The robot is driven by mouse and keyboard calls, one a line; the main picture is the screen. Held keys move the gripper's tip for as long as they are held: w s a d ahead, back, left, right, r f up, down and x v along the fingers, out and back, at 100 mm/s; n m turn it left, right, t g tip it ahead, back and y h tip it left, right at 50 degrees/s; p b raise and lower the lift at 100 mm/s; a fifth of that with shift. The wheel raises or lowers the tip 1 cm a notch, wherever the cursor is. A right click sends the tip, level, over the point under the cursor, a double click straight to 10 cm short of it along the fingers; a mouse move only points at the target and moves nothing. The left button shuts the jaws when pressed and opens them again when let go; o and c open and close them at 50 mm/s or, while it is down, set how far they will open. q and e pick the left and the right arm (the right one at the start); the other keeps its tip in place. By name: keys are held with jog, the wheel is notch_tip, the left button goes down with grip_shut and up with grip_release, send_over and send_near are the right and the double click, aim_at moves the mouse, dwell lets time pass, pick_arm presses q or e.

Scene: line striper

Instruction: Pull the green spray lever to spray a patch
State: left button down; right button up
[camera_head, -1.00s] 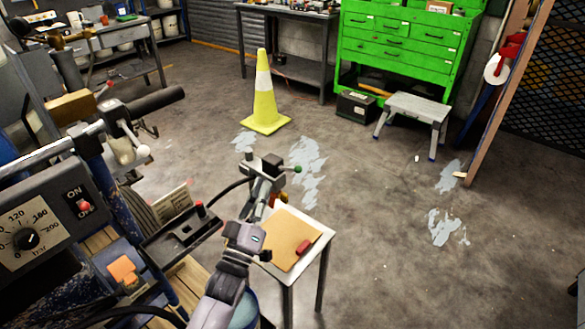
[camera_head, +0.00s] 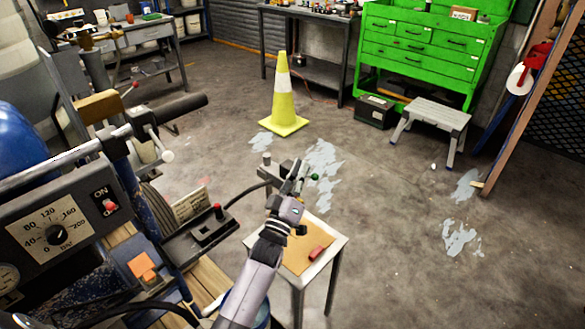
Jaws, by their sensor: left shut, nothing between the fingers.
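The green spray lever shows as a small green ball knob (camera_head: 315,177) beside a dark metal valve block (camera_head: 270,172), which sits above the far edge of a small table. My left gripper (camera_head: 299,172) reaches up from the bottom of the view and is shut and empty. Its fingertips are beside the block, just left of the green knob. I cannot tell whether they touch the lever. The gripper hides part of the block and the lever's shaft. Pale worn patches (camera_head: 322,160) mark the floor behind. My right gripper is not in view.
The small table (camera_head: 337,249) holds a brown board and a red block (camera_head: 316,253). The striper's gauge panel (camera_head: 58,233) and handlebar (camera_head: 170,111) fill the left. A yellow cone (camera_head: 282,100) and a step stool (camera_head: 435,118) stand behind. The floor at right is mostly clear.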

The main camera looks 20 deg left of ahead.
pick_arm(q)
jog(key=shift+d+f, duration=0.35)
jog(key=shift+f, duration=0.1)
jog(key=shift+s, duration=0.1)
jog(key=shift+d+f+m+b, duration=0.2)
jog(key=shift+m+b, duration=0.2)
jog(key=shift+m, duration=0.2)
jog(key=shift+f+m+h+b, duration=0.1)
jog(key=shift+m+h+b, duration=0.2)
jog(key=shift+h, duration=0.1)
